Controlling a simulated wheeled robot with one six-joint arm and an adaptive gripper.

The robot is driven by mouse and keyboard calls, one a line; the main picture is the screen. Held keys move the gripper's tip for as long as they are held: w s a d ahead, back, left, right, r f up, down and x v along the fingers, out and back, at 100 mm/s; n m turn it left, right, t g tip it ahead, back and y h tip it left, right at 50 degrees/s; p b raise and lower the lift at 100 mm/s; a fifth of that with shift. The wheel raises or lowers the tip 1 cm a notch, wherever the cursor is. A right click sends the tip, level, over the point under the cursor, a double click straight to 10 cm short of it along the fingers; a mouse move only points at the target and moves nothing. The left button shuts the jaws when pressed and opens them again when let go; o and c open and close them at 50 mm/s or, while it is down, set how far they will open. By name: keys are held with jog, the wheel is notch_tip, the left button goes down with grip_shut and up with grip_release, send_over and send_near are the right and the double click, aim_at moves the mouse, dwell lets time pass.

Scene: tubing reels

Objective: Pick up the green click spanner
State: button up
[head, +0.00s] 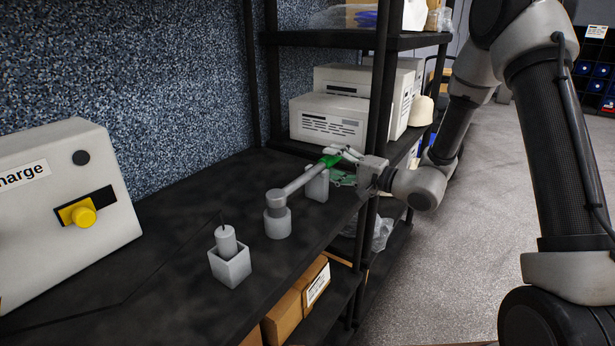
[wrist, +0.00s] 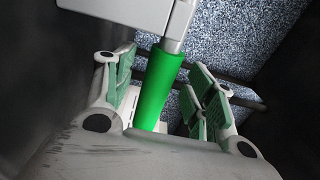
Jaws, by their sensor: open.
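The green click spanner (head: 298,182) has a grey shaft and a green handle. In the head view its head end is at a grey cylindrical post on the shelf, and its handle reaches right towards my gripper (head: 342,167). In the wrist view the green handle (wrist: 158,88) lies between the finger pads of my gripper (wrist: 165,95), with clear gaps on both sides. The gripper is open. A grey block (head: 317,186) stands under the shaft near the handle. Whether the shaft touches it cannot be told.
A grey square holder (head: 231,264) with a cylinder in it stands nearer on the dark shelf (head: 180,235). A white box with a yellow knob (head: 83,215) is at left. A rack upright (head: 378,110) stands close to my gripper. White boxes (head: 330,118) are behind.

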jog(key=shift+x, duration=1.05)
grip_shut()
